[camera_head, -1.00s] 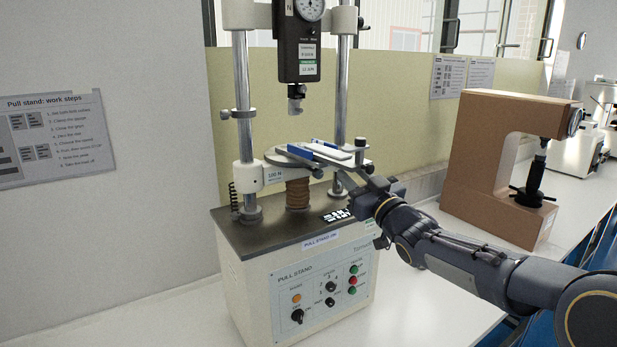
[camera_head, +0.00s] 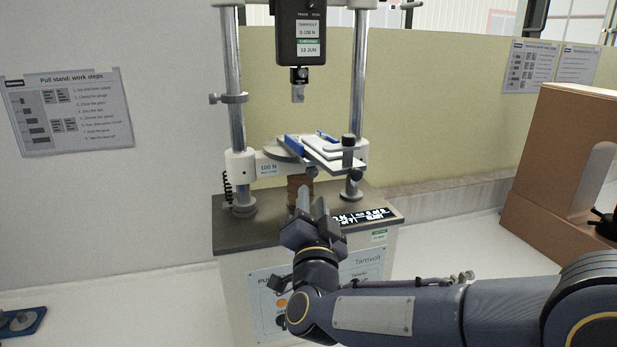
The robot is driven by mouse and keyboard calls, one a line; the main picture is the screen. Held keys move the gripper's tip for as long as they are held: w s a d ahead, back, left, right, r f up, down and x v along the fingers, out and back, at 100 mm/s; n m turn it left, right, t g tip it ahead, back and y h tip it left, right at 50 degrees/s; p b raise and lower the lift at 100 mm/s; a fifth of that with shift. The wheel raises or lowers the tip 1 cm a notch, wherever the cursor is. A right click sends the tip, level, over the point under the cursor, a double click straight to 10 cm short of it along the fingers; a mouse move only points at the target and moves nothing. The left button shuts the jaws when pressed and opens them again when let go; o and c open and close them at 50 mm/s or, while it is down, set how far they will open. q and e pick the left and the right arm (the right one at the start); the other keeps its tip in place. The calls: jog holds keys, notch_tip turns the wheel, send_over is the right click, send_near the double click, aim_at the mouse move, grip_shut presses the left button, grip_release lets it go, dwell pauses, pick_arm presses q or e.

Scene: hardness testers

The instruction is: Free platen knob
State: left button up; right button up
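The pull stand's round grey platen (camera_head: 278,146) sits on a brown ribbed column (camera_head: 299,187). It carries a white plate (camera_head: 333,152) with blue edge pieces. A small dark round knob (camera_head: 312,172) shows at the platen's front edge, and another dark knob (camera_head: 356,174) is to its right, below an upright dark cylinder (camera_head: 348,142). I cannot tell which one is the platen knob. My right gripper (camera_head: 312,200) is in front of the column, below the platen and apart from both knobs. Its two fingers point up and look parted, with nothing seen between them. My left gripper is out of view.
The gauge (camera_head: 300,38) with its hook hangs above the platen between two metal posts. A brown C-shaped tester (camera_head: 560,160) stands at right. A blue tray (camera_head: 20,322) is at lower left. White bench is clear between.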

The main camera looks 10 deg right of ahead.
aim_at(312, 175)
jog(key=p+x, duration=0.1)
jog(key=x, duration=0.5)
jog(key=shift+w+d+r+p, duration=0.1)
jog(key=shift+w+p, duration=0.15)
jog(key=shift+p, duration=0.15)
grip_shut()
